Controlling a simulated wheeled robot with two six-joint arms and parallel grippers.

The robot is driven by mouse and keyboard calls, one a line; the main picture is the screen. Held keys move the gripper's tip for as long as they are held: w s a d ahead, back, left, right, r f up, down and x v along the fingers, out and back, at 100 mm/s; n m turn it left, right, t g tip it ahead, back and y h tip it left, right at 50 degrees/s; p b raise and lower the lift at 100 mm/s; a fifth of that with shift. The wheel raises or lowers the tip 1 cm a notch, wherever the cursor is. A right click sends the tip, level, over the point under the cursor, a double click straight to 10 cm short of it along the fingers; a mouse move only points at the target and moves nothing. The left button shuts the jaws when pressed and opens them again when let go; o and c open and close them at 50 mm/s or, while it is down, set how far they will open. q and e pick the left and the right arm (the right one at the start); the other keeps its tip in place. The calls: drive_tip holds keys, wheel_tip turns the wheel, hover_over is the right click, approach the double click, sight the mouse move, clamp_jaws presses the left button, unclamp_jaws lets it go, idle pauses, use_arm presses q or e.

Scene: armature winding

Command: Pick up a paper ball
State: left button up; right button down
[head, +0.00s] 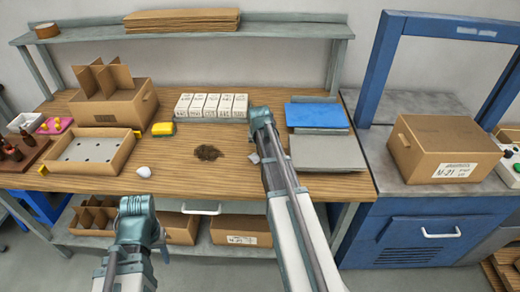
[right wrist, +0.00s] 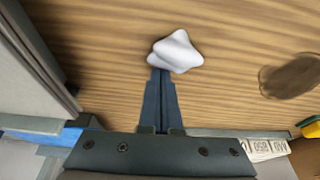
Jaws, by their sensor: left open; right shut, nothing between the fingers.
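A crumpled white paper ball (right wrist: 177,52) lies on the wooden table just beyond the tips of my right gripper (right wrist: 163,78), whose fingers are shut with nothing between them. The fingertips overlap the ball's lower edge in the right wrist view; I cannot tell whether they touch it. In the head view this ball (head: 254,158) shows partly beside my right arm, which hides the fingers. A second white paper ball (head: 144,172) lies near the table's front edge at the left. My left gripper (head: 136,215) is open, in front of the table below that ball; its fingertips are hard to see.
A dark brown patch (head: 207,153) lies mid-table. White boxes (head: 211,107) stand behind it. A yellow sponge (head: 163,129), a shallow cardboard tray (head: 92,152) and a divided carton (head: 113,104) are left. A grey panel (head: 327,152) and a blue one (head: 317,115) lie right of my right arm.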

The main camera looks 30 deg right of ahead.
sight(259, 161)
drive_tip(key=s+a, duration=0.1)
drive_tip(key=s, duration=0.1)
drive_tip(key=s+a, duration=0.2)
drive_tip(key=s, duration=0.1)
drive_tip(key=s+a, duration=0.2)
drive_tip(key=s, duration=0.1)
drive_tip(key=shift+s, duration=0.1)
use_arm(q)
drive_tip(key=shift+s+a, duration=0.2)
drive_tip(key=shift+s, duration=0.15)
use_arm(e)
drive_tip(key=shift+w+d, duration=0.1)
drive_tip(key=shift+w, duration=0.15)
idle(0.6)
